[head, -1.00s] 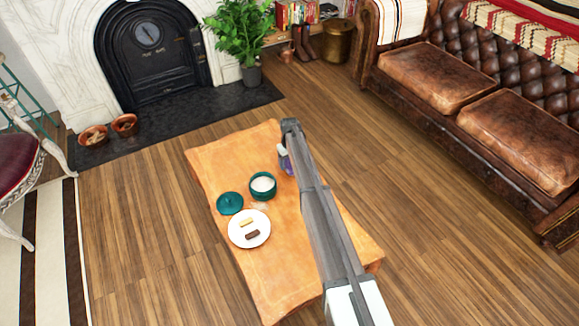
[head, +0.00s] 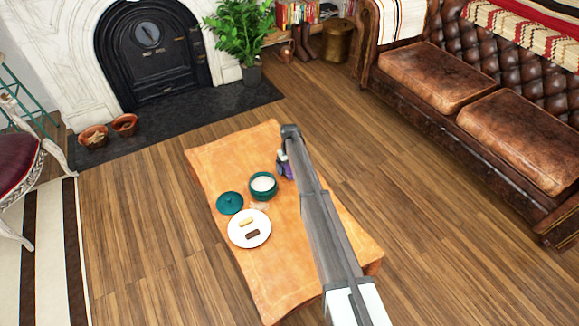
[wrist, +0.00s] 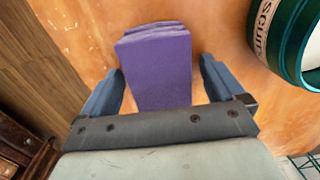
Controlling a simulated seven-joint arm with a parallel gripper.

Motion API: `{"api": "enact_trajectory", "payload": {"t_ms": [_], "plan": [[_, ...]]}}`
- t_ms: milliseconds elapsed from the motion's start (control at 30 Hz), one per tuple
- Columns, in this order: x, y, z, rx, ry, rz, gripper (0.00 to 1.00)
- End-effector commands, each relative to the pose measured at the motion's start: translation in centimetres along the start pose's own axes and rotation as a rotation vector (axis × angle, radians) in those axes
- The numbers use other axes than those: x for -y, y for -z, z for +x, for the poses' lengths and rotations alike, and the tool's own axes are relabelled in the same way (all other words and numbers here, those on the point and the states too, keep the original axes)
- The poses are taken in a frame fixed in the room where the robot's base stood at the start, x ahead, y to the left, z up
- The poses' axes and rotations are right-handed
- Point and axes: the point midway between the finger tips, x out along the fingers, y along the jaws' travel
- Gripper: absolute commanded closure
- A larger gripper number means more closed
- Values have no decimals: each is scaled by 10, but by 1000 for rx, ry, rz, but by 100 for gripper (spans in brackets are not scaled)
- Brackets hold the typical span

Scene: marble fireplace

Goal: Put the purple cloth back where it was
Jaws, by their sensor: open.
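The purple cloth (wrist: 158,68) is a folded, block-like stack in the wrist view. It stands between the two fingers of my gripper (wrist: 161,72), with a small gap on each side. My gripper is open and not closed on it. In the head view only a small purple part of the cloth (head: 287,172) shows beside my arm, near the right side of the orange-covered table (head: 275,275). My arm hides the rest. I cannot tell how the lower part of the cloth rests.
A green canister (head: 263,187) with white contents stands just left of the cloth. Its green lid (head: 230,203) and a white plate (head: 249,229) with two biscuits lie further left. The front of the tabletop is bare.

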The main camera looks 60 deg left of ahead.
Motion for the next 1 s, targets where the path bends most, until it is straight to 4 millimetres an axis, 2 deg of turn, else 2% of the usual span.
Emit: {"api": "enact_trajectory", "payload": {"t_ms": [233,367,800,1000], "plan": [[0,0,-2,0,0,0,5],[0,0,-13,-2,-1,0,5],[0,0,-91,-2,-1,0,5],[0,0,-114,-1,0,0,5]]}}
